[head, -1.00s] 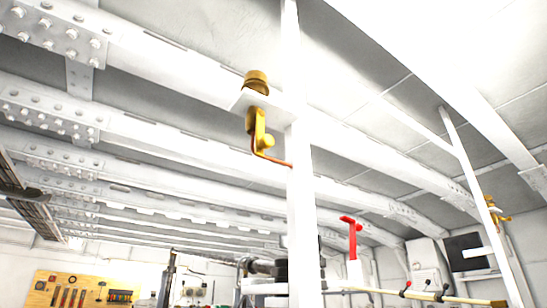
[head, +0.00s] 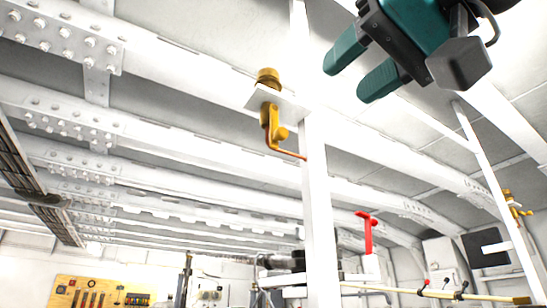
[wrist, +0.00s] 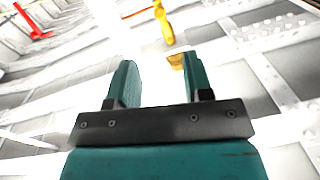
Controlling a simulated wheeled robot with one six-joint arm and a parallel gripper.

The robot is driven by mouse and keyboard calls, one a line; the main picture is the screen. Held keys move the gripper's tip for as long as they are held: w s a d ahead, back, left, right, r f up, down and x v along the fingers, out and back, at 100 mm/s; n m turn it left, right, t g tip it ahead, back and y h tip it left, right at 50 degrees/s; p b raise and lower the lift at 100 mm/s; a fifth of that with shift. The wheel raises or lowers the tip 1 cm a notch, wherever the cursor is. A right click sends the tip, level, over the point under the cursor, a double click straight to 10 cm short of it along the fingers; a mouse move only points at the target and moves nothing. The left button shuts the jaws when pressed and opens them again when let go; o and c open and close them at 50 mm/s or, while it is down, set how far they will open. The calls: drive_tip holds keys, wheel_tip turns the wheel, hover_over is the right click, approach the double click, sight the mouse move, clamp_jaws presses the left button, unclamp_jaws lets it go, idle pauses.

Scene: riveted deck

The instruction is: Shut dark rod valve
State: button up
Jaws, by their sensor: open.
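A cream horizontal pipe (head: 400,290) runs at the lower right of the head view. It carries small levers: one with a red knob (head: 426,283) and darker ones, of which one dark lever (head: 463,289) stands furthest right. I cannot tell for sure which is the dark rod valve, and the wrist view does not clearly show these levers. My gripper (head: 348,80) is at the upper right of the head view, high above the pipe in the picture. Its teal fingers are apart and empty, as the wrist view (wrist: 160,80) also shows.
A white post (head: 318,200) stands mid-view with a yellow valve (head: 273,118) on a bracket. A red T-shaped handle (head: 368,230) is right of the post. A second slanted post (head: 490,175) bears yellow fittings. A tool board (head: 100,295) is at the lower left.

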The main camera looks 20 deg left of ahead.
sight(284, 131)
drive_tip(key=p+x, duration=0.9)
drive_tip(key=x, duration=0.5)
drive_tip(key=shift+w+a, duration=0.25)
drive_tip(key=shift+w, duration=0.05)
drive_tip(key=shift+w+a+f+p, duration=0.1)
drive_tip(key=shift+w+a+p, duration=0.3)
drive_tip(key=shift+a, duration=0.15)
clamp_jaws()
